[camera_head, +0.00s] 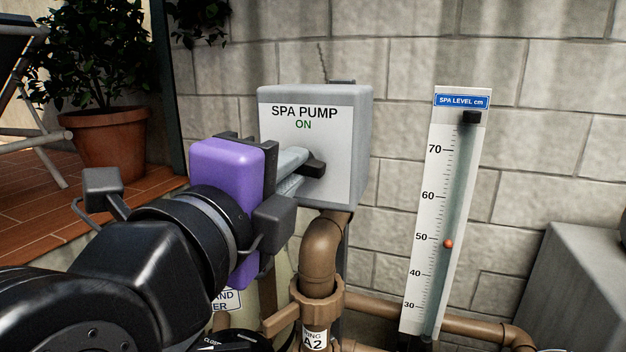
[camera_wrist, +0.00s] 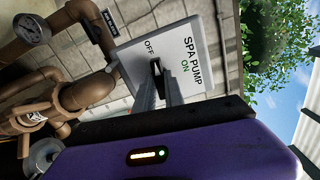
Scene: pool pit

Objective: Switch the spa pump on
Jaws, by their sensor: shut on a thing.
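The spa pump switch box (camera_head: 356,140) is a grey box on the wall with a white face, marked SPA PUMP with green ON below. In the wrist view the box (camera_wrist: 205,70) shows ON on one side of the switch and OFF on the other. A black switch lever (camera_head: 315,168) sticks out of its face; it also shows in the wrist view (camera_wrist: 157,67). My gripper (camera_head: 299,165) is at the face, its grey fingers shut on the lever. The fingers partly hide the lever, and I cannot tell which way it is set.
Below the box are a brown pipe (camera_head: 320,245) and a valve tagged A2. A spa level gauge (camera_head: 430,215) stands at right, its red marker near 48. A potted plant (camera_head: 105,145) stands at left on decking. A grey block (camera_head: 580,275) is at far right.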

